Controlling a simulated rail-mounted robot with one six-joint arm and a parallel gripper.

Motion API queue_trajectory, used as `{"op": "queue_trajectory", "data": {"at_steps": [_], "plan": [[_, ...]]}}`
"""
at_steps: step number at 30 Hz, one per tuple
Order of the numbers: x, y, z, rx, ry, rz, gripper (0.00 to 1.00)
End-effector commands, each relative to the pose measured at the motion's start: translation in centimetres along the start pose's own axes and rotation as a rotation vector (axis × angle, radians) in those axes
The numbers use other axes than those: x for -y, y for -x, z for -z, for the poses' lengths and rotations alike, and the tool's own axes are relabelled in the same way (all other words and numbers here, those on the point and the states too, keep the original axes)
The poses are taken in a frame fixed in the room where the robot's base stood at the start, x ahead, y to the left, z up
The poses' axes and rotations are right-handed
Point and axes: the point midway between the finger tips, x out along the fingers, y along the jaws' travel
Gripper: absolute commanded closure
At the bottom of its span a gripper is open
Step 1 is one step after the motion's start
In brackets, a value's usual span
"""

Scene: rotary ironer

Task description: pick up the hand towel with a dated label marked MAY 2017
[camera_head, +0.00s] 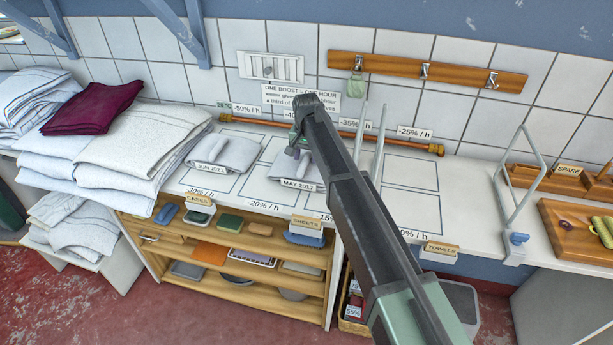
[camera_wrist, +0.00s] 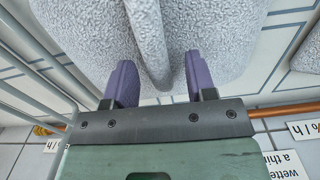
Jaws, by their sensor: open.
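The grey hand towel with the label that reads MAY 2017 (camera_head: 283,172) lies folded on the white counter, in a marked rectangle right of the JUN 2021 towel. My gripper (camera_head: 296,150) is over this towel, and my arm hides its right part. In the wrist view the grey towel (camera_wrist: 215,35) fills the upper part, with a raised roll of cloth (camera_wrist: 148,40) running between the fingers. My gripper (camera_wrist: 158,72) is open, its two purple fingers on either side of the roll. I cannot tell whether they touch the cloth. The label does not show in the wrist view.
The grey JUN 2021 towel (camera_head: 225,152) lies just to the left. White linen piles and a maroon cloth (camera_head: 92,108) stand further left. A copper rail (camera_head: 345,133) and upright metal bars (camera_head: 380,140) are behind and right. Empty marked rectangles (camera_head: 410,172) lie to the right.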

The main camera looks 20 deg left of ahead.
Motion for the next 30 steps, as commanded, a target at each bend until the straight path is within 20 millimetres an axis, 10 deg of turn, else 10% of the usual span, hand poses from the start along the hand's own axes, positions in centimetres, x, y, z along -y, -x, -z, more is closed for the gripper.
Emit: {"op": "queue_trajectory", "data": {"at_steps": [6, 16, 30], "plan": [[0.0, 0.0, 0.0, 0.0, 0.0, 0.0, 0.5], [0.0, 0.0, 0.0, 0.0, 0.0, 0.0, 1.0], [0.0, 1.3, 0.0, 0.0, 0.0, 0.0, 1.0]]}}
